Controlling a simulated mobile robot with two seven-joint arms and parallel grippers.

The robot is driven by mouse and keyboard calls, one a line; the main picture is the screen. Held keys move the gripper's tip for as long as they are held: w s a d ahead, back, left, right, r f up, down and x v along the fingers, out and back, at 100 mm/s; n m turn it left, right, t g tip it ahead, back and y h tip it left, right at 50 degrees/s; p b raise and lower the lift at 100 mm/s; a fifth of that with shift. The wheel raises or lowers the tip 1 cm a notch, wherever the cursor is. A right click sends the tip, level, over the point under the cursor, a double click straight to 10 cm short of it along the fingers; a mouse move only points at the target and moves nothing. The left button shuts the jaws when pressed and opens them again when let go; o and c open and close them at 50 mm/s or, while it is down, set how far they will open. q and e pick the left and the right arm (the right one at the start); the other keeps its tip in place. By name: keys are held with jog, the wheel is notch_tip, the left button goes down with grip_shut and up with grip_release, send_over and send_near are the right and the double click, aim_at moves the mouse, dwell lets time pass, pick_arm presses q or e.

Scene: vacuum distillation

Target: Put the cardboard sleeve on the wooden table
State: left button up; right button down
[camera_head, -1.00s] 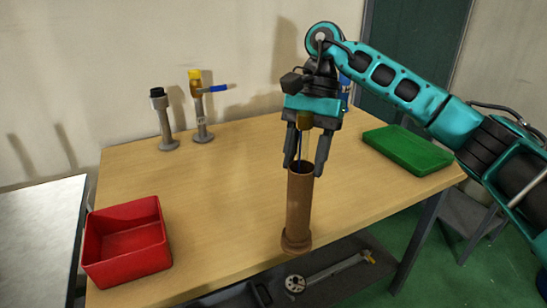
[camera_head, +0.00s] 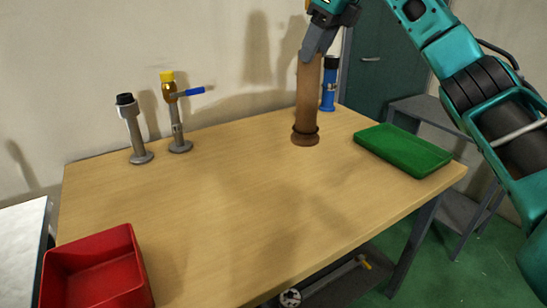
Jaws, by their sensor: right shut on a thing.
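The cardboard sleeve (camera_head: 307,100) is a tall brown tube with a flared lower end. It is upright at the back right of the wooden table (camera_head: 200,215) in the head view. My right gripper (camera_head: 316,48) is shut on its upper end, and the gripper's top is cut off by the frame edge. Whether the sleeve's base touches the table or hangs above it is hard to tell. My left gripper is not in view.
A green tray (camera_head: 403,150) lies at the table's right, and a blue bottle-like object (camera_head: 329,85) stands behind the sleeve. Two grey stands (camera_head: 138,135) (camera_head: 178,130) are at the back left. A red bin (camera_head: 98,270) is at the front left. The middle is clear.

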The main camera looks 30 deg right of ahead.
aim_at(314, 128)
notch_tip(314, 128, down, 14)
jog(key=shift+s+f+b, duration=0.1)
jog(key=shift+f+b, duration=0.15)
jog(key=shift+b, duration=1)
jog(key=shift+f, duration=0.55)
jog(key=shift+f+b, duration=0.3)
jog(key=shift+f, duration=1.55)
jog(key=shift+f, duration=0.15)
jog(key=c, duration=0.5)
grip_release()
jog(key=p+v, duration=0.1)
jog(key=v, duration=1.1)
